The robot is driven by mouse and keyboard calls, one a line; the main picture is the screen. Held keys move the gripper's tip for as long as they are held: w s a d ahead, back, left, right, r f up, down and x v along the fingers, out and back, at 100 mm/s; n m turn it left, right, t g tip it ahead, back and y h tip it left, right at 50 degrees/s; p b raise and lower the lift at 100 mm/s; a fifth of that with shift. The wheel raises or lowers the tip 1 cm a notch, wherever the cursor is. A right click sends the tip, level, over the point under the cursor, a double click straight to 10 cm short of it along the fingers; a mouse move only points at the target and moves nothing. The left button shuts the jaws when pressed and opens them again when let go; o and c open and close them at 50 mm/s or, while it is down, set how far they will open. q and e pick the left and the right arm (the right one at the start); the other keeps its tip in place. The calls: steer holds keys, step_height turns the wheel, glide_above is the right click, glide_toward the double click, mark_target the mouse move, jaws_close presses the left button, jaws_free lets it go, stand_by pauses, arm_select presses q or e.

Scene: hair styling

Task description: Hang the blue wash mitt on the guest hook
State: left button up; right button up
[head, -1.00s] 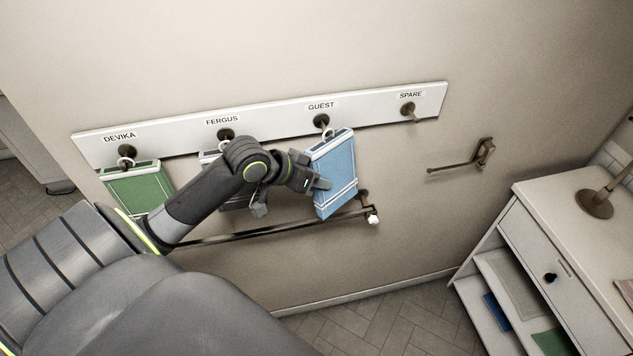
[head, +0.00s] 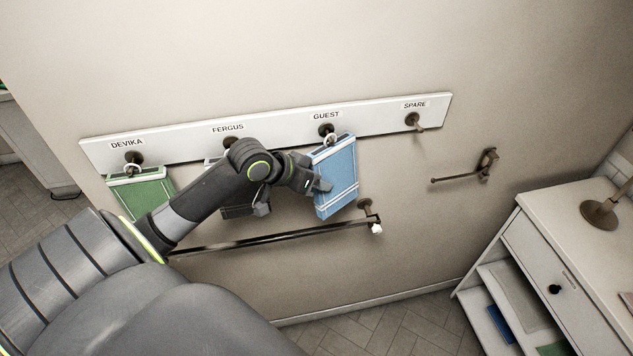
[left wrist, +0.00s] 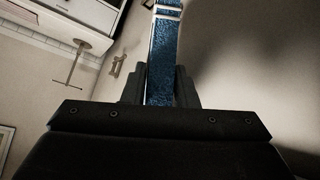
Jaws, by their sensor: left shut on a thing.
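The blue wash mitt (head: 336,178) is at the guest hook (head: 327,130), below the GUEST label on the rail. The loop at its top is at the hook; I cannot tell for sure whether it is around the peg. My left gripper (head: 322,184) is shut on the mitt's left edge. The left wrist view shows the blue mitt (left wrist: 162,65) between the two fingers (left wrist: 158,88). The mitt hangs slightly tilted against the wall side. My right gripper is not in view.
A green mitt (head: 142,192) hangs under DEVIKA. A mitt under FERGUS is mostly hidden by my arm. The SPARE hook (head: 413,121) is empty. A towel bar (head: 270,237) runs below, a small wall holder (head: 463,177) and a white cabinet (head: 540,250) stand to the right.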

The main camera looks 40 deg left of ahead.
arm_select(q)
steer(key=shift+w+f, duration=0.15)
steer(key=shift+f, duration=0.05)
stand_by(0.7)
steer(key=o, duration=0.8)
steer(key=shift+o, duration=1.4)
steer(key=shift+w+a+f, duration=0.1)
steer(key=v, duration=0.8)
steer(key=shift+s, duration=0.4)
steer(key=shift+a, duration=0.1)
